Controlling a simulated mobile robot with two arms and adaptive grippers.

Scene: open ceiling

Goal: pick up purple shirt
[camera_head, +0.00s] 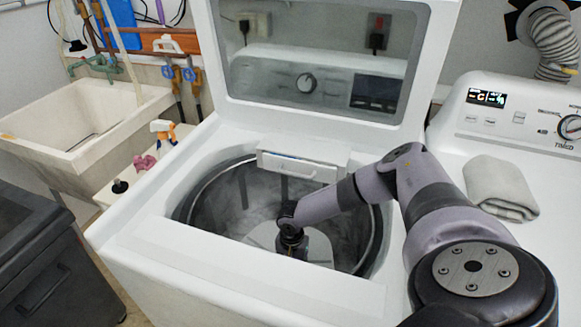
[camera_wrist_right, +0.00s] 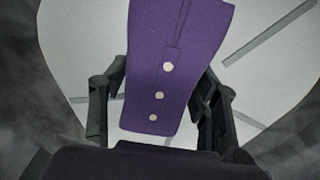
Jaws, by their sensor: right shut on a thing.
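The purple shirt (camera_wrist_right: 175,65), with several pale buttons, shows in the right wrist view. It lies between the two dark fingers of my right gripper (camera_wrist_right: 160,80), which is shut on it. The cloth covers the fingertips. In the head view my right arm reaches down into the open washer drum (camera_head: 215,205), and the right gripper (camera_head: 291,245) is inside it. I cannot make out the shirt in the head view. My left gripper is not in view.
The washer lid (camera_head: 320,60) stands open behind the drum. A folded grey cloth (camera_head: 500,187) lies on the white machine at right. A sink (camera_head: 85,120), a spray bottle (camera_head: 163,131) and pink items (camera_head: 144,163) are at left. The drum's rim surrounds my gripper.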

